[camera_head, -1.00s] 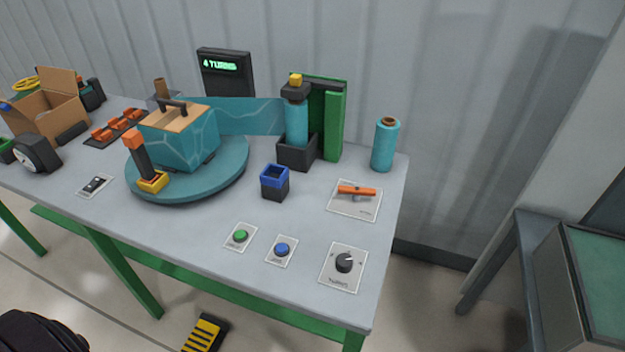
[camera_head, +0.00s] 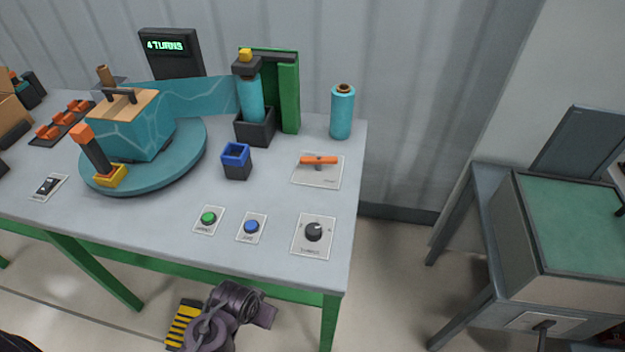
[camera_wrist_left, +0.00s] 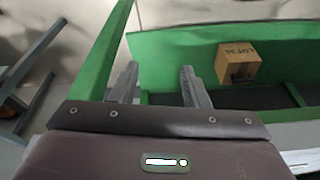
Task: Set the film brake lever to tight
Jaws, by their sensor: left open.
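The film brake lever (camera_head: 319,160) is an orange bar on a dark pivot. It lies roughly left to right across a white label plate (camera_head: 318,178) at the table's right end. The plate's lettering is too small to read. My left gripper (camera_wrist_left: 158,85) shows in the left wrist view with two grey fingers apart and nothing between them. It is low, by green framework, and not at the lever. One of my purple-grey arms (camera_head: 228,315) shows at the bottom of the head view, below the table's front edge. My right gripper is not identifiable.
A dial (camera_head: 313,232), a blue button (camera_head: 251,227) and a green button (camera_head: 208,218) sit in front of the lever. A teal film roll (camera_head: 342,112) stands behind it. A turntable (camera_head: 190,150) with a wrapped box is left. A carton (camera_wrist_left: 237,65) shows low down.

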